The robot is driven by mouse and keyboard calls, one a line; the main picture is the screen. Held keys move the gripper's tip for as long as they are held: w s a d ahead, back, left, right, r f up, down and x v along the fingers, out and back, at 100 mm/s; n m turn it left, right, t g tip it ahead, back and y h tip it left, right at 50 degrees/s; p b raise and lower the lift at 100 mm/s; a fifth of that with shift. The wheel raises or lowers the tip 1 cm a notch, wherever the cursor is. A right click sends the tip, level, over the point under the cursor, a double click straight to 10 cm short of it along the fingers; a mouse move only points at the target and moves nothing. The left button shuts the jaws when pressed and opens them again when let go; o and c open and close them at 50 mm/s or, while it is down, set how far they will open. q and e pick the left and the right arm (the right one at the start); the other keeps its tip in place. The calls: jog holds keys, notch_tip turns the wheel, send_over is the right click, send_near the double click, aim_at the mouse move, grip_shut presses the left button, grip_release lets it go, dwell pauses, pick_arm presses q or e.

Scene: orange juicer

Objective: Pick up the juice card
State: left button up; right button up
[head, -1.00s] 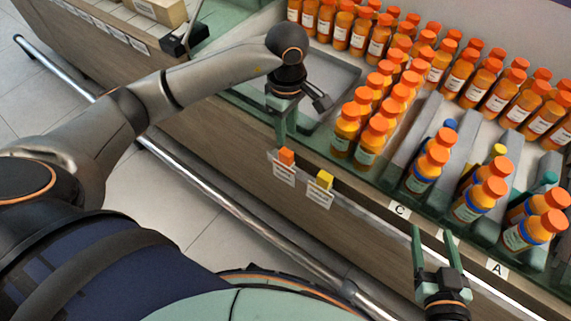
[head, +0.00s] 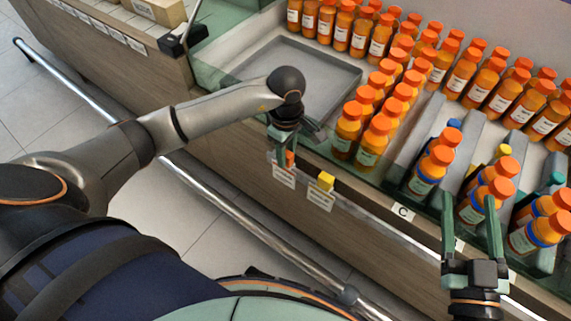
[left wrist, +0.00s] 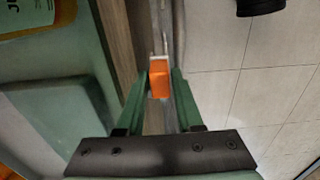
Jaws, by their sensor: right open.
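A white juice card (head: 284,178) with an orange block (head: 290,159) on top hangs on the counter's front edge. A similar card (head: 321,198) with a yellow block (head: 326,181) hangs to its right. My left gripper (head: 280,152) is at the orange block and partly covers it in the head view. In the left wrist view, the orange block (left wrist: 159,83) shows between the tips of the open left fingers; contact cannot be told. My right gripper (head: 470,205) is open and empty in front of the bottle lanes at the lower right.
Rows of orange-capped juice bottles (head: 365,150) stand on the counter, right of an empty grey tray (head: 320,75). A metal rail (head: 230,210) runs low along the counter front. The tiled floor (head: 190,235) in front is clear.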

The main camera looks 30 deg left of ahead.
pick_arm(q)
grip_shut()
jog(key=shift+r, duration=0.1)
dwell(0.5)
